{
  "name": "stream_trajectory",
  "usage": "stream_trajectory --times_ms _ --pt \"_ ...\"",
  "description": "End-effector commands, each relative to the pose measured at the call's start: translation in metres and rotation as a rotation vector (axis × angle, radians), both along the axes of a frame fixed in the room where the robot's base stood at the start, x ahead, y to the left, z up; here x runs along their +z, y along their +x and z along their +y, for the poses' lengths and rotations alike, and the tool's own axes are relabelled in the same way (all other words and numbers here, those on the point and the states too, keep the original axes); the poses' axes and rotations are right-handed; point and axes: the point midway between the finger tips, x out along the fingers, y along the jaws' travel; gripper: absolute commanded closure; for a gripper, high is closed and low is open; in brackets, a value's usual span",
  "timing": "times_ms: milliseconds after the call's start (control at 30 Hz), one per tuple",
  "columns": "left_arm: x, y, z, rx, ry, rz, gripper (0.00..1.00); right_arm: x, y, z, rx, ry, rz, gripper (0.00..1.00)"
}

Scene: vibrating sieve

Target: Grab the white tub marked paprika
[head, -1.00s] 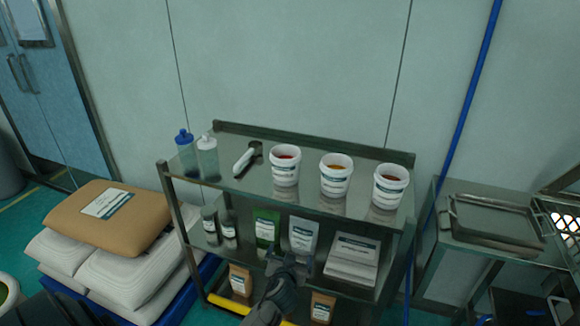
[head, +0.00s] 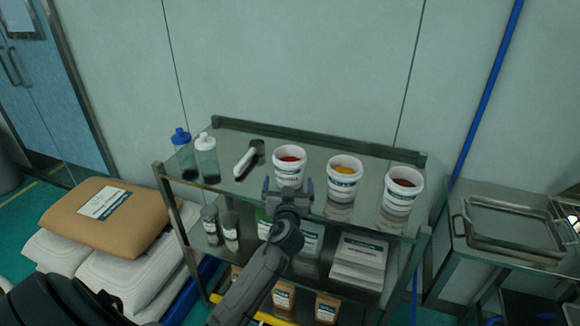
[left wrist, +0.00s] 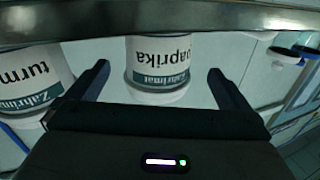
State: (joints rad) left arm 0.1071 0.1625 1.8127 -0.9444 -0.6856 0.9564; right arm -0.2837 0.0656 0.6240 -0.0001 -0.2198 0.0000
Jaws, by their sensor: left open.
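The white tub marked paprika (left wrist: 160,65) appears upside down in the left wrist view, between the two fingers of my left gripper (left wrist: 158,76). In the head view the tub (head: 289,170) is the leftmost of three on the top shelf, with red contents. My left gripper (head: 288,187) is open in front of its lower part, its fingers towards the tub's two sides. I cannot tell whether they touch it. The tub marked with a word starting "turm" (left wrist: 32,80) is beside it; in the head view it is the middle tub (head: 342,178). My right gripper is not in view.
A third tub (head: 402,190) stands at the right of the steel shelf (head: 240,140). Pouches and containers fill the lower shelves. A metal tray (head: 510,225) lies on the right table.

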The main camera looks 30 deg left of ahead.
Motion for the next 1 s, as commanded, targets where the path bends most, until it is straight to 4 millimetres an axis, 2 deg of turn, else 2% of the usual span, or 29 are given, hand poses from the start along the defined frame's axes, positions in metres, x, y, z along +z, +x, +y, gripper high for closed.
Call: stream_trajectory --times_ms 100,267,500,633,933,967,1000 --pt "0.002 0.013 0.008 0.0 0.0 0.001 0.0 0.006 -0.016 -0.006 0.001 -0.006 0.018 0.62" --pt "0.0 0.021 0.013 0.0 0.001 0.003 0.0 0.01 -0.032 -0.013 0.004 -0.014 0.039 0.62" --pt "-0.002 0.047 0.027 0.0 0.001 0.002 0.0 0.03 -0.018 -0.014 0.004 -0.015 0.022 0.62" --pt "-0.004 0.059 0.035 0.0 0.0 0.001 0.0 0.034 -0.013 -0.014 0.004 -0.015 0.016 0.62" --pt "-0.006 0.063 0.037 -0.001 -0.001 0.001 0.0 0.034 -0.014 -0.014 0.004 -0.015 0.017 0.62" --pt "-0.006 0.063 0.037 -0.001 -0.001 0.001 0.02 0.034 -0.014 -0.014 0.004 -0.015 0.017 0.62" --pt "-0.006 0.063 0.037 -0.001 -0.001 0.001 0.1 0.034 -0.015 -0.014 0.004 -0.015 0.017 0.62"
